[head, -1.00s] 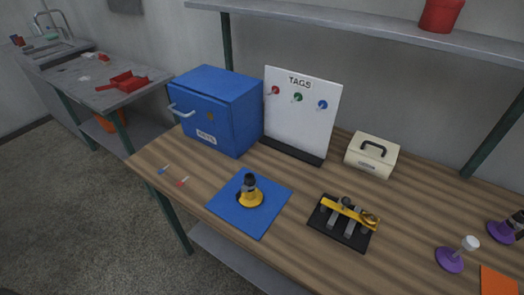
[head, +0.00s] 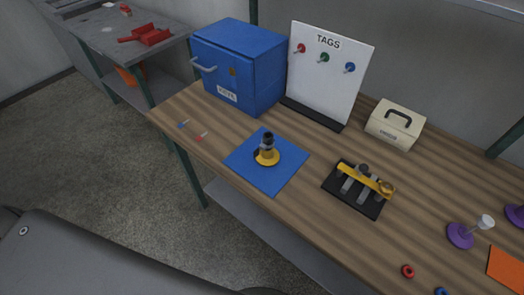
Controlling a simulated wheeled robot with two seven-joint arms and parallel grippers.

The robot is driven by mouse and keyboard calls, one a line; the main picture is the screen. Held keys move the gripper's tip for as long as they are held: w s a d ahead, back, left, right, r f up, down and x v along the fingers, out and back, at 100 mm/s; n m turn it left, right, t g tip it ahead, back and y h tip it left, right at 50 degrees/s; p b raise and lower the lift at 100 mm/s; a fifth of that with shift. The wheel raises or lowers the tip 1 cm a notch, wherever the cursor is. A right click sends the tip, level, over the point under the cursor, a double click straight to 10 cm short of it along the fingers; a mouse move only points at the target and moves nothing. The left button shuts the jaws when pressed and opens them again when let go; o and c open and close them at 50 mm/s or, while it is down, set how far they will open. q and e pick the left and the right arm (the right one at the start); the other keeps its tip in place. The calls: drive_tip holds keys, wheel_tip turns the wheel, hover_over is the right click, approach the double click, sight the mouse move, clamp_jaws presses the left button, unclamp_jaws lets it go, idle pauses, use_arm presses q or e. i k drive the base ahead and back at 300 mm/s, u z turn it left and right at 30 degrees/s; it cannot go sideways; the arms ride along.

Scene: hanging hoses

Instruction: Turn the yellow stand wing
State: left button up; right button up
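A yellow stand (head: 267,158) with a dark upright top stands on a blue square mat (head: 283,178) near the middle of the table. To its right, a yellow bar (head: 366,181) lies across several grey posts on a black base (head: 343,196). A dark knob sits on this bar near its middle and a round yellow part is at its right end. I cannot tell which yellow part is the stand wing. Neither of my grippers is in view.
A blue cabinet (head: 238,62), a white TAGS board (head: 327,70) and a cream box (head: 395,124) stand behind. A purple stand (head: 460,236), an orange mat (head: 508,268), a red ring (head: 407,271) and a blue ring (head: 440,292) are at the right. Bare wood surrounds the blue mat.

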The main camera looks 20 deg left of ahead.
sight(255, 152)
drive_tip(key=u, duration=1.25)
drive_tip(key=k, duration=1.6)
drive_tip(key=z, duration=1.35)
drive_tip(key=i, duration=0.5)
drive_tip(key=z, duration=0.05)
